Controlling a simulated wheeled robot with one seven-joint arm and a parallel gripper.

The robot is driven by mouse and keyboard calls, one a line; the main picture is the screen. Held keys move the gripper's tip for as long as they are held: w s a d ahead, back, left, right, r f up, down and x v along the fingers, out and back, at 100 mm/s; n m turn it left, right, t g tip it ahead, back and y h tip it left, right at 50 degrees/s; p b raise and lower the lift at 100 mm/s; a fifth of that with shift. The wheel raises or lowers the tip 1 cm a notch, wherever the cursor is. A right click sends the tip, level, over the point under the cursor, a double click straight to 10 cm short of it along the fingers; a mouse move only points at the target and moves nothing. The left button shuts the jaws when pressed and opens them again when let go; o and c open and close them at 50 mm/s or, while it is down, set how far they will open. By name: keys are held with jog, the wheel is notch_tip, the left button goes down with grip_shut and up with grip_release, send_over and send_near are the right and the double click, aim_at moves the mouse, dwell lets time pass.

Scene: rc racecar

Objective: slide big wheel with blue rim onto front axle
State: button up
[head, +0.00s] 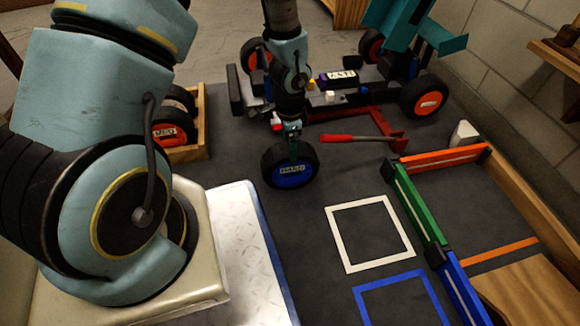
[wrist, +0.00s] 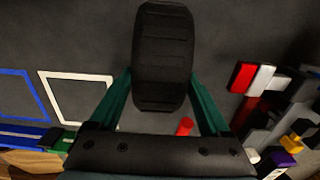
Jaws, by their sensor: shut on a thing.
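My gripper (head: 292,135) is shut on a big black wheel with a blue rim (head: 290,172), which hangs upright with its labelled blue face toward the head camera. In the wrist view the wheel's tread (wrist: 163,55) sits between my two green fingers. The racecar (head: 345,97) stands behind the wheel, apart from it in the picture. Its near right corner carries an orange-rimmed wheel (head: 425,96). My arm covers part of the car's near left side, and I cannot make out the front axle clearly. The wrist view shows part of the car (wrist: 285,115) at right.
A red jack with a long handle (head: 345,138) lies at the car's near side. A wooden crate (head: 187,154) with orange-rimmed wheels stands at left. White (head: 338,240) and blue (head: 365,305) floor squares are empty. Coloured barriers (head: 418,205) run along the right.

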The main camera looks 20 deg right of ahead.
grip_shut()
jog(key=shift+r, duration=0.15)
jog(key=shift+r+p, duration=2.15)
jog(key=shift+p, duration=0.2)
